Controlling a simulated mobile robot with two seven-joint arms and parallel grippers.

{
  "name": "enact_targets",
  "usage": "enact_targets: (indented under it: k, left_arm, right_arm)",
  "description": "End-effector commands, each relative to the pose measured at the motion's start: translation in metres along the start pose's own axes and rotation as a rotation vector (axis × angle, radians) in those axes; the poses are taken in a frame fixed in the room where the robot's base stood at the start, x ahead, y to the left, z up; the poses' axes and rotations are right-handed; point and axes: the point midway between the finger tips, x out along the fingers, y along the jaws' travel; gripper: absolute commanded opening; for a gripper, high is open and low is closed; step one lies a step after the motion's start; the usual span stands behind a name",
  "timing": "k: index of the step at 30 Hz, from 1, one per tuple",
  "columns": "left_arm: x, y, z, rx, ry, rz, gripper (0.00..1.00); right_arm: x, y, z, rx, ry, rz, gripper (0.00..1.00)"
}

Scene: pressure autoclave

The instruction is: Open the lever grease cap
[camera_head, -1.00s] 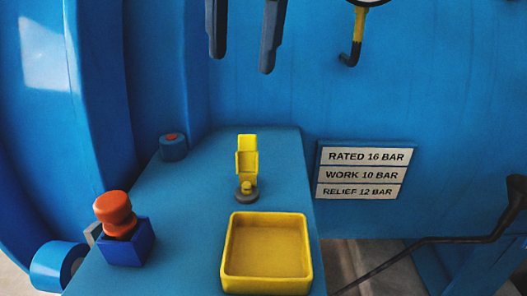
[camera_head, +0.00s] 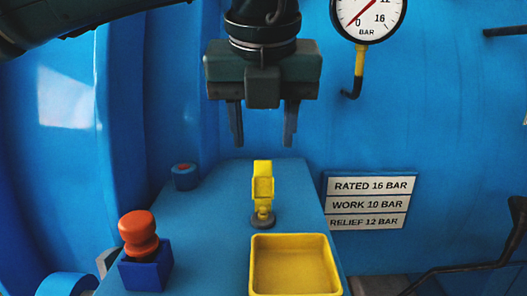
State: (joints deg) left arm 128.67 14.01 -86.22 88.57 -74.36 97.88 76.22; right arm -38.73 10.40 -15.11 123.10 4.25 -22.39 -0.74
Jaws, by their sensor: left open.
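A yellow upright piece (camera_head: 262,182) stands on a small round grey base (camera_head: 262,220) on the blue ledge. It looks like the lever grease cap, but I cannot tell for sure whether its lever is open or shut. My left gripper (camera_head: 263,140) hangs above and behind it in the picture, fingers pointing down. The fingers are apart with nothing between them, and the fingertips show a little above the top of the yellow piece, not touching it. My right gripper is not in view.
A yellow open tray (camera_head: 334,270) is in front of the piece. A black bent rod (camera_head: 470,267), a rating plate (camera_head: 368,202) and a gauge (camera_head: 367,12) are right.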

Motion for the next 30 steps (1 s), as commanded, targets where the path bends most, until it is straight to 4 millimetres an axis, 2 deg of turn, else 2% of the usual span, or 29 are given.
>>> enact_targets:
  k: [3,9,20,30]
  left_arm:
    - [0.021,0.001,0.0,0.001,0.002,0.001,0.45]
    - [0.041,0.0,0.0,0.0,0.0,0.0,0.45]
    - [0.045,0.0,0.0,0.0,-0.001,-0.001,0.45]
    - [0.045,0.0,0.0,0.0,-0.001,-0.001,0.17]
  right_arm:
    - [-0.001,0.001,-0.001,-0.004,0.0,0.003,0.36]
    - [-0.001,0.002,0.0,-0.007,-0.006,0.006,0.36]
    - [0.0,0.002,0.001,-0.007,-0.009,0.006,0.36]
    - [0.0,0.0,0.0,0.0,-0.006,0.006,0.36]
